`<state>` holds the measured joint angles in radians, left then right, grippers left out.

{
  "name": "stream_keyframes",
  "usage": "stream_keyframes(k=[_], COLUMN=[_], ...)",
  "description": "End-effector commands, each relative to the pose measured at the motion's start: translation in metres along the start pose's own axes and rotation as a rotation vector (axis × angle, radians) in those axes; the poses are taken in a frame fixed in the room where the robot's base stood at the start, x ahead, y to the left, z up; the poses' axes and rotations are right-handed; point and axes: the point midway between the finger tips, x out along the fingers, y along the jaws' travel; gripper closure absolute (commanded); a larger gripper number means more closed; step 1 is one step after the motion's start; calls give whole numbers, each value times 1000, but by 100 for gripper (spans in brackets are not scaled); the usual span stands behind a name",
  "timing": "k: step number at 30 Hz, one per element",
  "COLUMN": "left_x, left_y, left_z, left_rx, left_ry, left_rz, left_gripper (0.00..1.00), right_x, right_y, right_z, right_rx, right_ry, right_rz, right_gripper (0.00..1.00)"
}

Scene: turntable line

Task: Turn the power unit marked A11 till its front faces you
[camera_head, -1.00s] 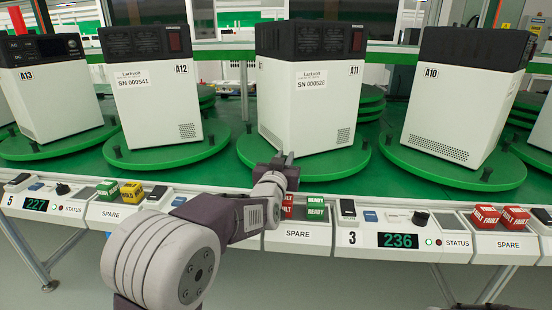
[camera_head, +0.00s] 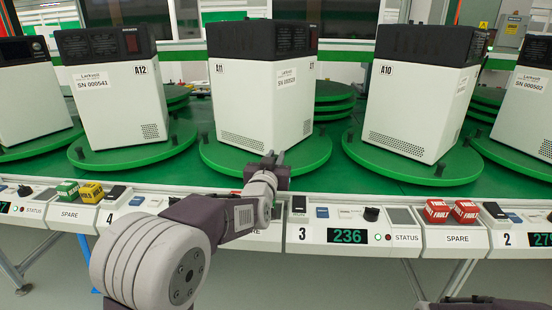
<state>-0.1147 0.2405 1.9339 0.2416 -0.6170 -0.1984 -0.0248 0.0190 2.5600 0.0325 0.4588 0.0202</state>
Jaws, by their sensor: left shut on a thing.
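The power unit A11 (camera_head: 245,100), a white box with a dark top, stands upright on a green turntable (camera_head: 222,154). A vented side marked A11 faces front left; the side with the Larkvolt serial label faces front right. Its display front is not visible. My left gripper (camera_head: 273,160) is at the turntable's front rim, below the unit and apart from its walls. It is shut on a rim peg, which the fingers mostly hide. Another dark peg (camera_head: 204,137) shows at the left rim. My right gripper is not in view.
Unit A12 (camera_head: 108,105) stands on its own turntable to the left, unit A10 (camera_head: 415,105) to the right. A sloped console runs along the front, with a 236 display (camera_head: 347,236) and red FAULT blocks (camera_head: 437,211). My left arm crosses over it.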

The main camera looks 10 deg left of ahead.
Motion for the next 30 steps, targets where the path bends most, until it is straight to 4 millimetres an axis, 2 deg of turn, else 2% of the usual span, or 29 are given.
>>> stream_keyframes(k=[9,10,12,23,26,30], left_x=[0,0,0,-5,-18,-47], left_y=[0,0,0,0,0,1], left_z=[0,0,0,-1,-2,-3], left_rx=[0,0,0,0,0,0], left_ry=[1,1,1,1,0,-1], left_rz=[1,1,1,0,1,2], left_gripper=[100,74,60,60,60,60], right_x=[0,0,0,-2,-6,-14], right_y=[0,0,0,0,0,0], right_z=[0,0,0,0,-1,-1], right_rx=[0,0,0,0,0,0], right_ry=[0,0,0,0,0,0], right_rz=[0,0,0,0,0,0], right_gripper=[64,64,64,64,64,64])
